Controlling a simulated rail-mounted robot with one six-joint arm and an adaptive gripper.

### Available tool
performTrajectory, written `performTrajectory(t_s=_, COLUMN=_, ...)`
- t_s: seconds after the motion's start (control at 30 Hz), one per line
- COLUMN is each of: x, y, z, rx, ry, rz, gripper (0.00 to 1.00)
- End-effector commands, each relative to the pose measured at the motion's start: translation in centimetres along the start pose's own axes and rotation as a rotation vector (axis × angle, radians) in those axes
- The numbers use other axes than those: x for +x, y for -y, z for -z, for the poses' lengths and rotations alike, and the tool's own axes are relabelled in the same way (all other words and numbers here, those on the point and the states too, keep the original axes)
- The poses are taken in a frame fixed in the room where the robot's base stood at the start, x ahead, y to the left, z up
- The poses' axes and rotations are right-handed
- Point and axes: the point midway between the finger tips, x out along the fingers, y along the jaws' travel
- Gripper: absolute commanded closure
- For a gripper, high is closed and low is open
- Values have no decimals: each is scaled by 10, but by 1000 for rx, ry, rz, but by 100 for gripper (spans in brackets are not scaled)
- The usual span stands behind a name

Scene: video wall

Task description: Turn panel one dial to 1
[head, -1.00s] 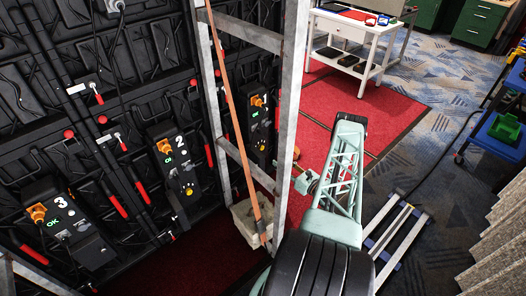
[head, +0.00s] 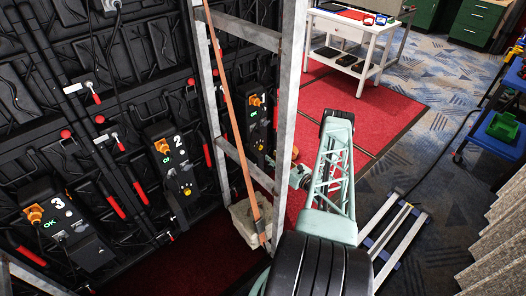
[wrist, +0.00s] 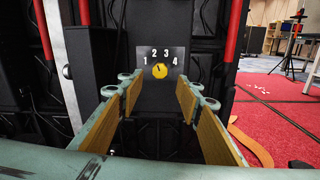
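The yellow dial (wrist: 159,71) sits on a dark plate (wrist: 171,53) marked 1, 2, 3 and 4 in the wrist view. Its pointer is too small to read surely. My gripper (wrist: 160,84) is open, with its two tan-padded fingers on either side of the dial in the picture. The dial shows between the fingertips and appears still beyond them, apart from both. My gripper is largely hidden behind the frame's post in that view.
The metal frame (head: 287,95) stands between the head camera and panel one. An orange strap (head: 232,110) runs down it to a pale block (head: 247,222). Panel two (head: 176,165) and panel three (head: 62,222) are to the left. Red carpet (head: 365,100) lies open at right.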

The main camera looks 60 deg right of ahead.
Motion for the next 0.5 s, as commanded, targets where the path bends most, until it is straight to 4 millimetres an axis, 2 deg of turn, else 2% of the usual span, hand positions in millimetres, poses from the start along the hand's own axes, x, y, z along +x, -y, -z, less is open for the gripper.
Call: performTrajectory(t_s=0.5, x=66, y=-1, z=1, rx=-1, ry=1, rz=-1, gripper=68)
